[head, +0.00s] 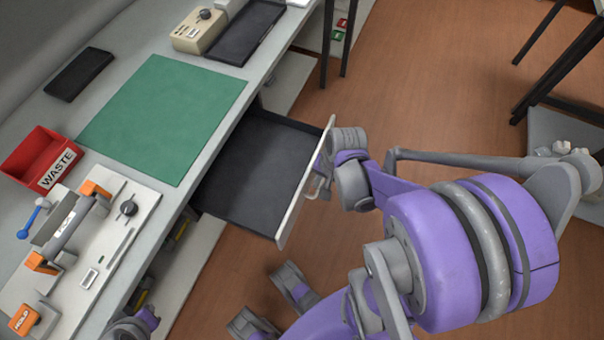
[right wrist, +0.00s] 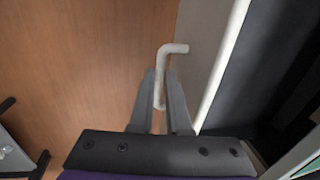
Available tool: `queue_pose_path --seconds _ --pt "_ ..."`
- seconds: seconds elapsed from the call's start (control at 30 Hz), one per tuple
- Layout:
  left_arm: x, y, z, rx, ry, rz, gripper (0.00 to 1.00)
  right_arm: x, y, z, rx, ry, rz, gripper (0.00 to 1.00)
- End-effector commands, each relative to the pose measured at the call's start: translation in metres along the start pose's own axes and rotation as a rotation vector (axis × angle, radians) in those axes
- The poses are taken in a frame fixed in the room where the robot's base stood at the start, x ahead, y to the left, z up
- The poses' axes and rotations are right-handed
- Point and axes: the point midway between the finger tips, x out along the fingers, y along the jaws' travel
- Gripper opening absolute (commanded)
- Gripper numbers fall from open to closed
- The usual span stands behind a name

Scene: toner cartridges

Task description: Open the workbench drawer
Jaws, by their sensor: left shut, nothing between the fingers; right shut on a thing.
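The workbench drawer (head: 252,165) stands pulled well out from under the bench in the head view, with its dark, empty-looking interior in sight. Its pale front panel (head: 304,190) faces right. My right gripper (head: 322,180) is at that panel, shut on the drawer handle. In the right wrist view the pale bent handle (right wrist: 172,48) passes between my right fingers (right wrist: 161,88), beside the drawer front (right wrist: 205,45). My left gripper (head: 132,322) is low at the bottom edge of the head view, beside the bench front, shut and empty; it is partly cut off.
The bench top holds a green mat (head: 165,115), a red WASTE bin (head: 38,160), a fixture with orange clamps (head: 75,230), a dark tray (head: 245,32) and a beige device (head: 198,32). A black-legged stand (head: 560,75) is at far right.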

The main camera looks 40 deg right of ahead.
Motion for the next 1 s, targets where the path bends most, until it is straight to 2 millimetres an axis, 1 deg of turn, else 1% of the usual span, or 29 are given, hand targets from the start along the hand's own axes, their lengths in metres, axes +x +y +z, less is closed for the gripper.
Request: queue_pose_path --seconds 0.03,0.1,0.2,0.53,0.57,0.6,0.63,0.9,1.0 --pt "-0.0004 0.0000 -0.0002 0.000 0.000 0.000 0.00 -0.0015 0.0053 -0.0007 0.003 0.001 -0.001 0.00" --pt "-0.0005 0.0000 -0.0003 0.000 0.000 0.000 0.00 -0.0022 0.0097 -0.0005 0.003 0.000 -0.001 0.00" --pt "-0.0006 0.0000 -0.0003 0.000 0.000 0.000 0.00 -0.0029 0.0132 -0.0006 0.001 0.000 -0.001 0.00" --pt "-0.0006 0.0000 -0.0003 0.000 0.000 0.000 0.00 -0.0029 0.0137 -0.0007 0.000 0.001 -0.001 0.00" --pt "-0.0006 0.0000 -0.0003 0.000 0.000 0.000 0.00 -0.0029 0.0137 -0.0008 0.000 0.001 -0.001 0.18" --pt "-0.0006 0.0000 -0.0003 0.000 0.000 0.000 0.00 -0.0029 0.0137 -0.0007 0.000 0.000 -0.001 0.25" --pt "-0.0006 0.0000 -0.0003 0.000 0.000 0.000 0.00 -0.0029 0.0137 -0.0007 0.000 0.000 -0.001 0.27" --pt "-0.0008 0.0000 -0.0004 0.000 0.000 0.000 0.00 -0.0033 0.0137 -0.0003 0.000 0.000 -0.001 0.27" --pt "-0.0033 0.0000 -0.0020 0.000 0.001 0.000 0.00 -0.0093 0.0138 -0.0001 0.001 0.000 -0.001 0.27"
